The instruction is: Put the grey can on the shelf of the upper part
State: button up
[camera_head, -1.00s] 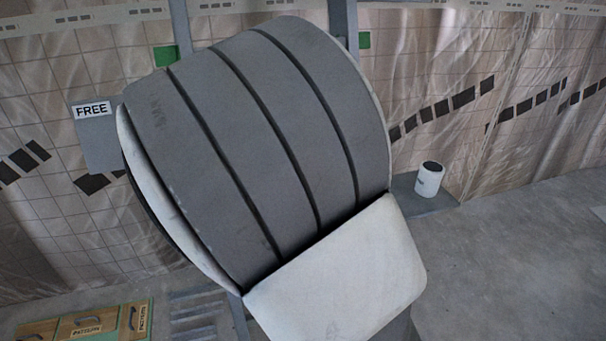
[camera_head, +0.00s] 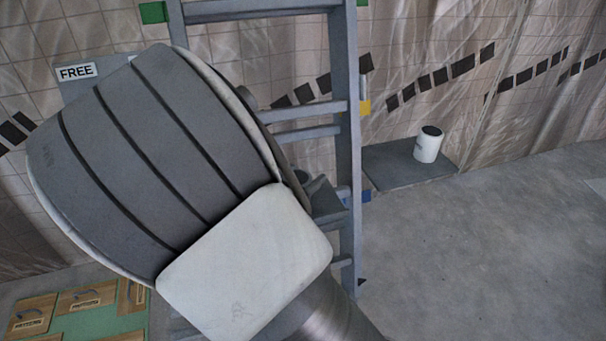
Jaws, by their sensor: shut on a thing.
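My own grey arm link with its white cover fills the left and middle of the head view and hides much of what is behind it. My gripper cannot be made out. No grey can is clearly seen.
A white can with a dark top (camera_head: 428,145) stands on a low grey platform (camera_head: 388,170) at the right. A FREE sign (camera_head: 76,72) is at the left. Wooden boxes with handles (camera_head: 85,298) lie at lower left. The floor at right is clear.

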jog(key=o, duration=1.5)
jog(key=shift+c, duration=0.2)
jog(key=shift+r, duration=0.1)
